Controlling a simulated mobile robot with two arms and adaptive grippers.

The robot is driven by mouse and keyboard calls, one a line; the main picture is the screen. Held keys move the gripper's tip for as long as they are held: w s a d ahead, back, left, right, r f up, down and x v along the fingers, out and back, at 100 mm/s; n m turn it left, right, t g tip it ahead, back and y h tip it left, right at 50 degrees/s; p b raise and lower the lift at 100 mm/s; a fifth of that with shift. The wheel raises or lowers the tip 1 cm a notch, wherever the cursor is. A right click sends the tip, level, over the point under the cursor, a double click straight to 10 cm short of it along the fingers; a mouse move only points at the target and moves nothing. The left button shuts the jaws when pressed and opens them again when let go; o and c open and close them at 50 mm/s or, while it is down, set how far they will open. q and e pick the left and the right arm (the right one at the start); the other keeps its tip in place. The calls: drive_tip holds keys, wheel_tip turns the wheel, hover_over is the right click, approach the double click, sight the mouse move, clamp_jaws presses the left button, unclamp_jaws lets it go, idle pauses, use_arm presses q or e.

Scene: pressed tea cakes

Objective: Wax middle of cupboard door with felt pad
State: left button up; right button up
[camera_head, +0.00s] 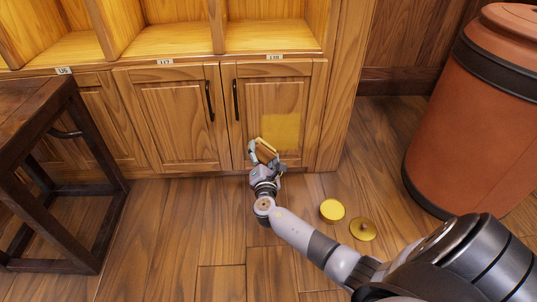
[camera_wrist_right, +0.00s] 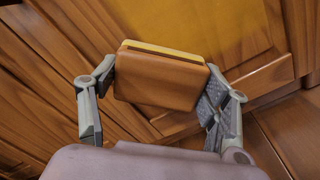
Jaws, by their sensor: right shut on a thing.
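The cupboard door (camera_head: 257,97) is wooden, with a dark vertical handle on its left side. A yellow square patch (camera_head: 281,131) shows on its panel, right of centre; it also fills the top of the right wrist view (camera_wrist_right: 205,22). My right gripper (camera_head: 266,154) is low in front of this door, just below the patch. It is shut on the felt pad (camera_wrist_right: 160,78), a brown block with a yellow layer on its far face. The pad's yellow edge shows in the head view (camera_head: 266,146). Whether the pad touches the door is unclear. My left gripper is out of view.
A yellow round tin (camera_head: 332,210) and a yellow disc with a knob (camera_head: 363,229) lie on the floor right of my right arm. A large orange-brown barrel (camera_head: 465,110) stands at right, a dark table (camera_head: 62,175) at left. Open shelves (camera_head: 175,42) are above the doors.

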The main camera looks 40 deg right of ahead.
drive_tip(key=shift+p+v, duration=0.65)
drive_tip(key=shift+v, duration=1)
drive_tip(key=shift+p+v, duration=0.3)
drive_tip(key=shift+v, duration=1.05)
drive_tip(key=shift+p+v, duration=0.35)
drive_tip(key=shift+v, duration=1.15)
